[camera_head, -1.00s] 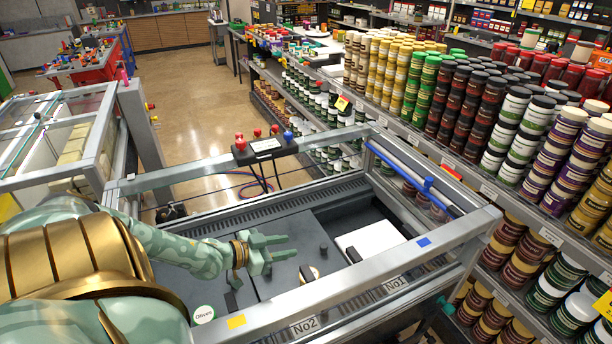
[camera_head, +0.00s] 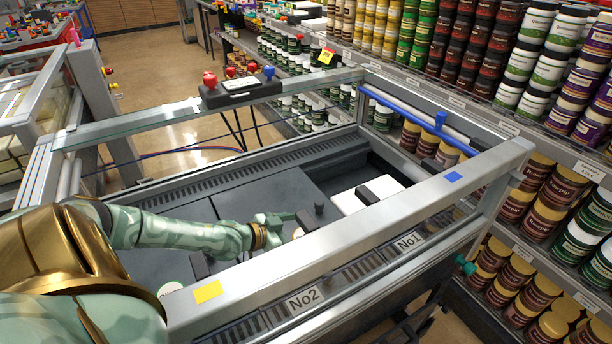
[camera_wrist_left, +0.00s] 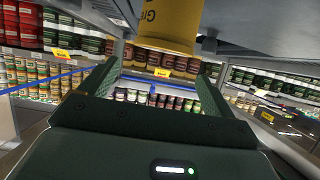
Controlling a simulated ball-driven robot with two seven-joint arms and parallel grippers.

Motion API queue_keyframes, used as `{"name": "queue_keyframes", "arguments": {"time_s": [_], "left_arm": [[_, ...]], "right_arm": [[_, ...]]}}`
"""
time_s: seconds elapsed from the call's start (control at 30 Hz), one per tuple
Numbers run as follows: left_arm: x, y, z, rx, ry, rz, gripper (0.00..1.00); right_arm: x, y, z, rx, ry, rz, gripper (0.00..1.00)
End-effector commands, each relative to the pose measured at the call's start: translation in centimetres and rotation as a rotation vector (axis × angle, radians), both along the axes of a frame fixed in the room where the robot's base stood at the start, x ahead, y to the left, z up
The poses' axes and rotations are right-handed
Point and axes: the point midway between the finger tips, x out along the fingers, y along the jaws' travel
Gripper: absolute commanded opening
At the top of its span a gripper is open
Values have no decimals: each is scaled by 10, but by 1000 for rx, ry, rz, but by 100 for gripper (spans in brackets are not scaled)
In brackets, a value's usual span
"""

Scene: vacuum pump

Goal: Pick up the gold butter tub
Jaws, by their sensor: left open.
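A gold tub (camera_wrist_left: 165,25) with dark lettering shows at the top edge of the left wrist view, partly cut off. It lies outside the space between my left fingers (camera_wrist_left: 158,78), which are apart and empty. In the head view my left gripper (camera_head: 284,220) reaches low over the dark machine lids. A small pale, round-edged thing (camera_head: 298,232) shows just beside its fingers, mostly hidden; I cannot tell whether it is the tub. My right gripper is not in view.
A metal frame with a front rail (camera_head: 360,238) surrounds the machine. A white block (camera_head: 352,204) lies to the right of the gripper. Black handles, such as one (camera_head: 308,222), stand close by. Shelves of tubs (camera_head: 550,205) line the right side.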

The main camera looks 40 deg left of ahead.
Motion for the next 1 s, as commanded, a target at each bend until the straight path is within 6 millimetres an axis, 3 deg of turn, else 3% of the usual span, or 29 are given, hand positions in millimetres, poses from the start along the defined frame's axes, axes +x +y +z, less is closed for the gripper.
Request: {"name": "queue_keyframes", "arguments": {"time_s": [0.03,0.13,0.3,0.57,0.8,1.0], "left_arm": [[4,-2,-27,-2,12,1,89],[18,-8,-42,-4,17,1,89],[39,-16,-49,-1,16,0,89],[43,-16,-46,0,15,1,89],[43,-16,-46,0,15,1,33],[43,-16,-45,0,14,1,33]], "right_arm": [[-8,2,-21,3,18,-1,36],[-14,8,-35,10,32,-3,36],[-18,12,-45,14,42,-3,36],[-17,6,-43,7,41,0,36],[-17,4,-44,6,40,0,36],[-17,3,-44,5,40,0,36]]}}
